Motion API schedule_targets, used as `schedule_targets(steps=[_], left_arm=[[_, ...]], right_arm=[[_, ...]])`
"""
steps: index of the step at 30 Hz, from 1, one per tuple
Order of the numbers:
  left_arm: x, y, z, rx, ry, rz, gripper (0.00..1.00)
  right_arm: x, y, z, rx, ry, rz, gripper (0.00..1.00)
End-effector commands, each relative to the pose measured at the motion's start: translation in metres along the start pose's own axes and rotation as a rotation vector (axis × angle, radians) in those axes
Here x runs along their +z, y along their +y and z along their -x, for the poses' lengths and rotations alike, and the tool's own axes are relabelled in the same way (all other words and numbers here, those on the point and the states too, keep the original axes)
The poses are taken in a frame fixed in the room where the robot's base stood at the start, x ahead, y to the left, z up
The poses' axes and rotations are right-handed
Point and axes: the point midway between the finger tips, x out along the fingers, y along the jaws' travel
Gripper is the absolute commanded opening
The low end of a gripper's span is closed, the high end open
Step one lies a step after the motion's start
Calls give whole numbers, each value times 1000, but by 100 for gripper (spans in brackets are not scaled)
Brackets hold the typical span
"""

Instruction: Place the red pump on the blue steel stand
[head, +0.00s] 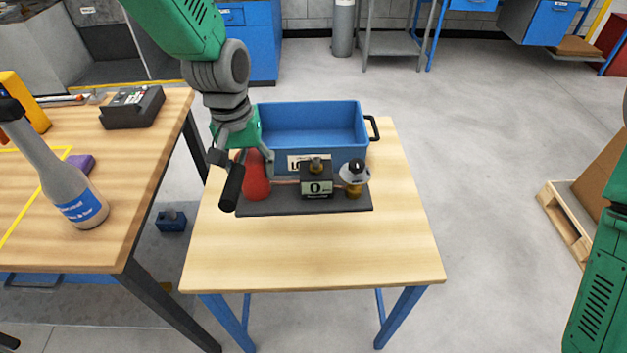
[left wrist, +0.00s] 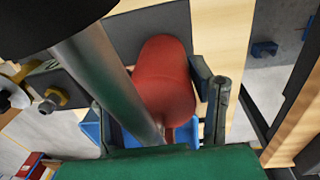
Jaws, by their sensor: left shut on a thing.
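The red pump (head: 256,177) is a rounded red body at the left end of a dark grey plate (head: 293,207) on the small wooden table. My left gripper (head: 247,160) comes down from above, its fingers around the red body. In the left wrist view the red pump (left wrist: 165,85) lies between the fingers (left wrist: 160,120), partly hidden by a metal rod with a black end. A black grip (head: 231,187) hangs in front of it. The blue steel stand is unclear: the table has blue legs (head: 400,315), and a small blue piece (head: 171,220) lies low between the tables. My right gripper is out of view.
A black box marked 0 (head: 317,181) and a white-topped brass fitting (head: 354,178) share the plate. A blue bin (head: 313,124) stands behind them. The front of the small table is clear. A workbench (head: 130,185) with a bottle (head: 75,195) stands at left.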

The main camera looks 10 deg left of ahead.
Motion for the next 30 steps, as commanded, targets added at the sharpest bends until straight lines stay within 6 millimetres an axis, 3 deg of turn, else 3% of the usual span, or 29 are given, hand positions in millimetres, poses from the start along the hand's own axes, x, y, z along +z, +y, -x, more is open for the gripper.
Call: schedule_targets(steps=[9, 16, 26, 30], left_arm=[[-10, 22, -34, -24, 7, 0, 0], [-9, 20, -68, -25, 6, 0, 0], [-10, 18, -88, -23, 8, 0, 0], [-9, 16, -104, -24, 6, 0, 0]], right_arm=[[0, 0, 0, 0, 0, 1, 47], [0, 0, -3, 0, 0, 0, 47], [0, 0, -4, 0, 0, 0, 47], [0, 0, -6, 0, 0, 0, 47]])
